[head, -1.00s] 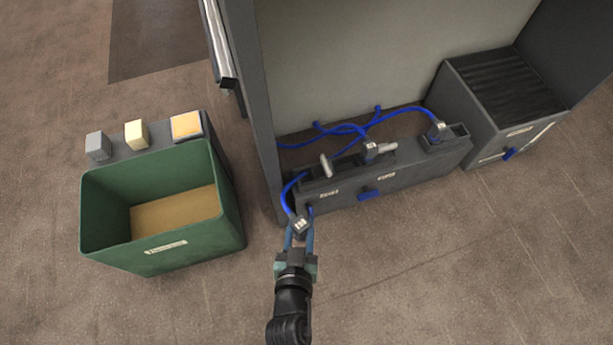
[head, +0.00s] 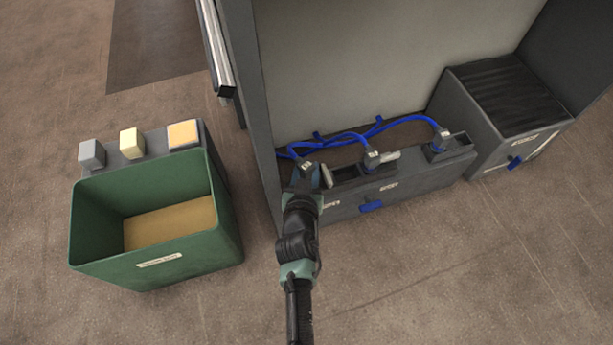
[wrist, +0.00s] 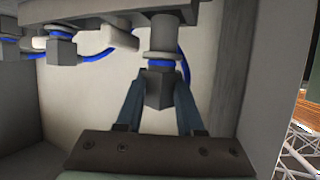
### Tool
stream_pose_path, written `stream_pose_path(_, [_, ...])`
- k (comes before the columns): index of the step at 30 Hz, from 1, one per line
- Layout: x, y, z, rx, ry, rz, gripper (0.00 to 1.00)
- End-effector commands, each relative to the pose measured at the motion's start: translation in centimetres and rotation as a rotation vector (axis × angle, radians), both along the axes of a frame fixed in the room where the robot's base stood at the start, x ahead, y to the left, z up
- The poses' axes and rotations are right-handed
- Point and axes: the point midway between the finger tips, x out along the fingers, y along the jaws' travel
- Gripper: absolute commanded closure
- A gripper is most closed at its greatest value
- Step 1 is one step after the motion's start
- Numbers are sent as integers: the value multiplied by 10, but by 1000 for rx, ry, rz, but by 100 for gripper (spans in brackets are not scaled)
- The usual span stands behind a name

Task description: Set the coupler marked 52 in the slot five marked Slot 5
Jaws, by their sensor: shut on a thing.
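My gripper (head: 305,184) is shut on a grey coupler (head: 305,164) with a blue cable, at the left end of the dark slot rack (head: 420,184). In the wrist view both fingers (wrist: 160,112) pinch the coupler's dark block (wrist: 158,90). Its round collar reaches up to the rack part at the picture's top; I cannot tell whether it is seated. Two other couplers stand in the rack, one in the middle (head: 371,161) and one at the right (head: 440,142). The numbers on the couplers and the slot labels are too small to read. My gripper hides the rack's left end.
Blue cables (head: 345,138) cross behind the rack. Small light levers (head: 327,177) stand beside the slots. Tall cabinet walls (head: 258,110) close in left and back. A green bin (head: 150,262) stands on the left, a dark ridged box (head: 505,95) on the right. Floor in front is clear.

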Motion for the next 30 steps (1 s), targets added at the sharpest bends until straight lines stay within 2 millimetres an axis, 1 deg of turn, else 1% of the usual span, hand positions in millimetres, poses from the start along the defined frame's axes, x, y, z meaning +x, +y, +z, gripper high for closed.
stream_pose_path(1, [0, 0, -10, 0, 0, 0, 100])
stream_pose_path(6, [0, 0, -31, 0, 0, 0, 100])
stream_pose_path(8, [0, 0, -33, 0, -1, -1, 100])
stream_pose_path(15, [0, 0, -30, 0, -1, 0, 100])
stream_pose_path(19, [0, 0, -35, 0, -1, 0, 100])
stream_pose_path(20, [-1, 0, -35, 0, 0, 0, 62])
stream_pose_path(21, [0, 0, -34, 0, 0, 0, 54])
stream_pose_path(22, [-1, 0, -34, 0, 1, 0, 51])
stream_pose_path(30, [-1, 0, -34, 0, 1, 0, 51])
